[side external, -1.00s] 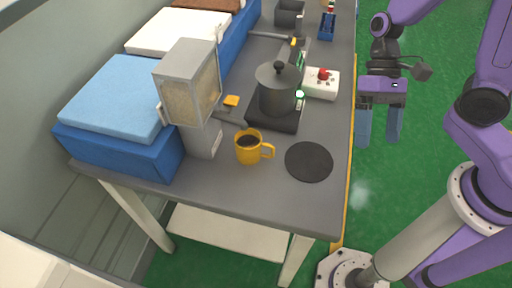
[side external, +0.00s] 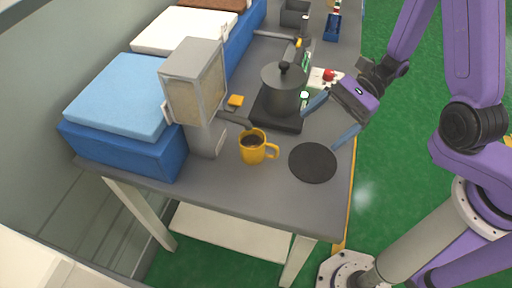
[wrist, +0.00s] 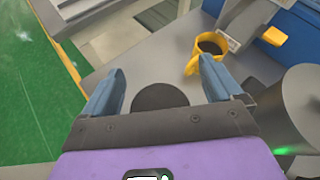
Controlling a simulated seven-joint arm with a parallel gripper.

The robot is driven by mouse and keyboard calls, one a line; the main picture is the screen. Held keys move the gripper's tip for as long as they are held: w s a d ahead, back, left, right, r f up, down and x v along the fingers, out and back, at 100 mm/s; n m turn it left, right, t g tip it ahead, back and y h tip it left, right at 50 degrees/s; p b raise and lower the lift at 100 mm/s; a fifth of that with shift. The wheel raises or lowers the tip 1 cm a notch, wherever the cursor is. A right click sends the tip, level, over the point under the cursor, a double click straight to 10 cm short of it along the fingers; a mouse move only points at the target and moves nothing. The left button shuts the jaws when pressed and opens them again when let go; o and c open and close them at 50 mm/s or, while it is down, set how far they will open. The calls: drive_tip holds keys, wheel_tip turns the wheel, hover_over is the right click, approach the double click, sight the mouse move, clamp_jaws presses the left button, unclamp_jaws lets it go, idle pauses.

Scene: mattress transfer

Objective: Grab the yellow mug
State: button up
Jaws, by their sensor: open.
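The yellow mug (side external: 252,147) stands upright on the grey table and holds something dark. Its handle points right in the side view. In the wrist view the mug (wrist: 206,50) is beyond the tip of the right-hand finger, with its handle toward the fingers. My gripper (side external: 332,120) is open and empty, tilted over the table's right edge. It is to the right of the mug and apart from it. In the wrist view its two blue fingers (wrist: 159,82) are spread wide over the black disc.
A black round disc (side external: 312,163) lies between the mug and the table's right edge. A grey lidded pot (side external: 284,92) on a dark burner stands behind, close to my gripper. A grey box-like dispenser (side external: 196,85) stands left of the mug, beside the blue mattresses (side external: 118,95).

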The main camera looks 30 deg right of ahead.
drive_tip(key=w+d+f+m+t, duration=0.1)
drive_tip(key=w+f+m+t, duration=0.1)
drive_tip(key=m+t, duration=0.4)
drive_tip(key=m, duration=0.1)
approach(256, 142)
drive_tip(key=shift+s+a+r, duration=0.2)
drive_tip(key=shift+a+r, duration=0.05)
drive_tip(key=shift+a, duration=0.55)
drive_tip(key=shift+s+a+r, duration=0.25)
drive_tip(key=shift+a+r, duration=0.05)
drive_tip(key=shift+a, duration=0.5)
drive_tip(key=shift+s+a+r, duration=0.2)
drive_tip(key=shift+a+r, duration=0.05)
drive_tip(key=shift+a, duration=0.55)
drive_tip(key=shift+x, duration=3.05)
drive_tip(key=shift+w+r, duration=0.1)
drive_tip(key=shift+w, duration=0.1)
drive_tip(key=c, duration=1.2)
drive_tip(key=shift+r, duration=0.15)
